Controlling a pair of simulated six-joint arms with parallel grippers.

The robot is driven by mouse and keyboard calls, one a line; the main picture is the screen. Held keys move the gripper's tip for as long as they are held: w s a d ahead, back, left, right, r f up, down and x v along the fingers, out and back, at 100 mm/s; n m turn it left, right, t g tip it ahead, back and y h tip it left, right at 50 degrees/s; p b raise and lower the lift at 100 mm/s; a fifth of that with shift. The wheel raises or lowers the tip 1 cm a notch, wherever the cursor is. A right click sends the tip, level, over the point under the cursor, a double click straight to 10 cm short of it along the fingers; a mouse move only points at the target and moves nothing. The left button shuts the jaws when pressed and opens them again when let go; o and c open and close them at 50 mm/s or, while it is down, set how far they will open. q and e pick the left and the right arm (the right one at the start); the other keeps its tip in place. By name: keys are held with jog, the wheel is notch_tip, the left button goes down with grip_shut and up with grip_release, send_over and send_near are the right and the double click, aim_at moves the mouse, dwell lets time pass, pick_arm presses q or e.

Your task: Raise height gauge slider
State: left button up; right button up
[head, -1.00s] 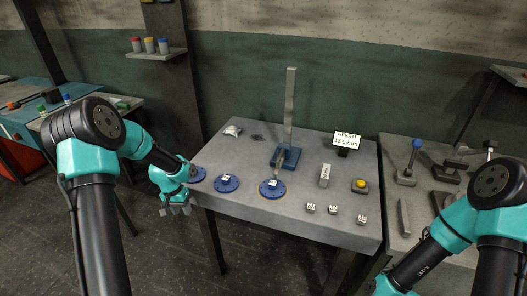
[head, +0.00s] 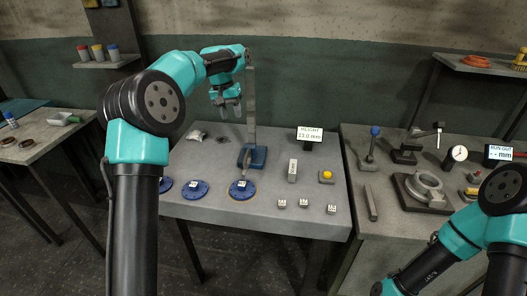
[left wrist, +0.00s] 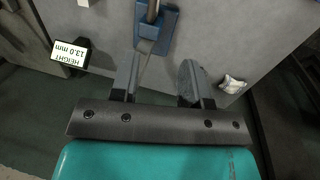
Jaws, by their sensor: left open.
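The height gauge (head: 251,110) stands upright on its blue base (head: 252,156) near the middle of the table. A blue disc (head: 242,189) with a white label lies in front of the base. My left gripper (head: 231,112) is open and empty, high up beside the left of the gauge column. In the left wrist view the two fingers (left wrist: 158,85) are apart, with the blue base (left wrist: 152,35) beyond them. The slider is hard to make out. The height display (head: 310,134) reads about 13.0 mm. My right gripper is out of the frame.
More blue discs (head: 194,189) lie to the left. Several small marked blocks (head: 306,204) sit at the table's front right, near a yellow button (head: 327,175) and a grey block (head: 292,170). A second bench with a round casting (head: 425,186) stands at right.

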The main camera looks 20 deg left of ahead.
pick_arm(q)
jog(key=shift+w+d+r, duration=0.15)
jog(key=shift+d+r, duration=0.2)
jog(key=shift+d, duration=0.2)
jog(key=d+f, duration=0.1)
jog(key=f, duration=0.4)
jog(key=d+f, duration=0.1)
jog(key=f, duration=0.5)
jog(key=d+f, duration=0.1)
jog(key=f, duration=0.5)
jog(key=shift+w+d+f, duration=0.1)
jog(key=shift+w+d, duration=0.05)
jog(key=shift+w, duration=0.05)
grip_shut()
